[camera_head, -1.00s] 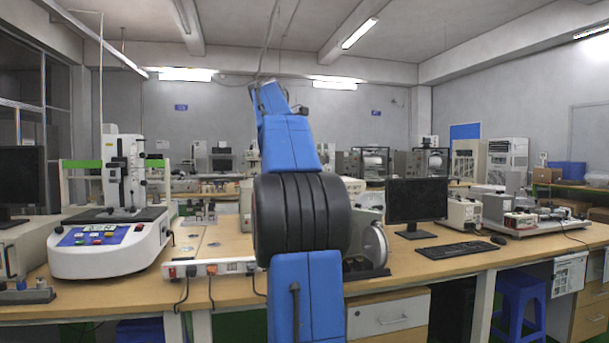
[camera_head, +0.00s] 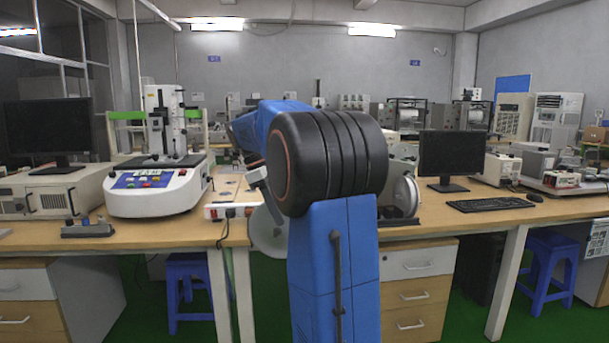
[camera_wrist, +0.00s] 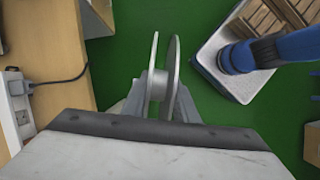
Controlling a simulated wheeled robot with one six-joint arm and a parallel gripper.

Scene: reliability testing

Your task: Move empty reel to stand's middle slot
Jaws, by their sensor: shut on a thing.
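My gripper (camera_wrist: 160,101) is shut on a pale grey empty reel (camera_wrist: 146,72), which shows edge-on with two thin flanges in the wrist view. The fingers sit at the reel's hub, over green floor. In the head view the held reel (camera_head: 265,236) hangs at the bench's front edge, left of my blue arm and partly hidden by it. The stand (camera_head: 402,220) is a dark base on the bench, right of my arm. A reel (camera_head: 405,193) is on it. My arm hides the stand's left part, so its middle slot cannot be made out.
A white power strip (camera_head: 232,210) lies at the bench edge close to the held reel. A test machine (camera_head: 158,190) stands at left. A monitor (camera_head: 451,153) and keyboard (camera_head: 491,203) are right of the stand. A blue stool (camera_head: 188,290) and drawers (camera_head: 420,291) are below.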

